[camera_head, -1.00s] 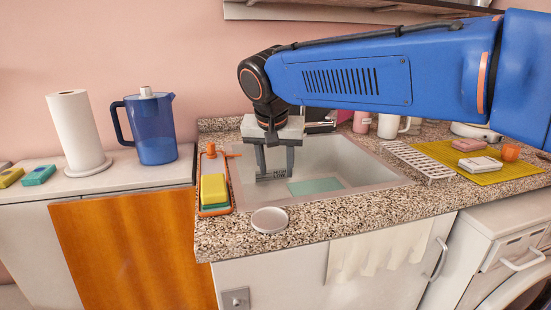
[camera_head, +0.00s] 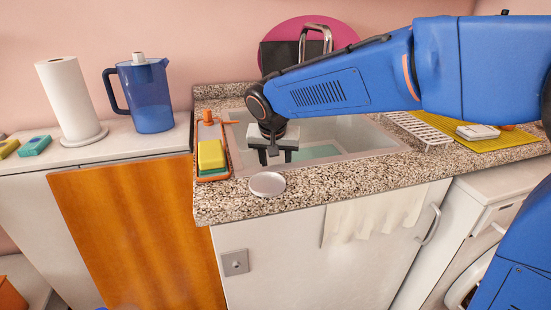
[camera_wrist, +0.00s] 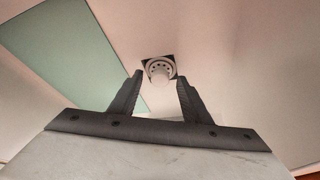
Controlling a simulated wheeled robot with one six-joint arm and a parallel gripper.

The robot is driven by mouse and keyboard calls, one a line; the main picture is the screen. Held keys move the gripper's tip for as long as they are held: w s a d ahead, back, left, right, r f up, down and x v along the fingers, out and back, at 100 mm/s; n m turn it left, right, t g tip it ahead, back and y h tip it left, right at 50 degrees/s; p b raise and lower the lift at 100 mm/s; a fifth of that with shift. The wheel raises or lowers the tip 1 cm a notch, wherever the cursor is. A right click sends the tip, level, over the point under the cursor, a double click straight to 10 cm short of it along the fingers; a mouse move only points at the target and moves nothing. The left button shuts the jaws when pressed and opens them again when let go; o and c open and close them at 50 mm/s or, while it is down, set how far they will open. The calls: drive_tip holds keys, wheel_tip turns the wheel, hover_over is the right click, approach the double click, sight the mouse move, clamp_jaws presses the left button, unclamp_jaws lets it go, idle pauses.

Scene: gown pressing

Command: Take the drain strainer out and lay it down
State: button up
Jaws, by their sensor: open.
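The drain strainer (camera_wrist: 159,68), a round pale disc with holes, sits in a dark square surround on the sink floor in the wrist view. My gripper (camera_wrist: 160,80) is open, its two dark fingers on either side of the strainer in that view, with nothing between them. I cannot tell how far above the strainer the fingertips are. In the head view my gripper (camera_head: 275,158) points down inside the sink (camera_head: 345,135), near its front left. The strainer is hidden there.
A round pale dish (camera_head: 267,184) lies on the granite counter (camera_head: 330,183) in front of the sink. A sponge caddy (camera_head: 211,150) stands left of the sink. A white rack (camera_head: 420,128) and yellow mat (camera_head: 490,143) lie right. A teal sheet (camera_wrist: 75,50) is in the sink.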

drive_tip(key=shift+w+f, duration=0.1)
drive_tip(key=shift+f, duration=0.05)
clamp_jaws()
drive_tip(key=shift+r, duration=1.65)
idle(0.4)
drive_tip(key=shift+r, duration=0.5)
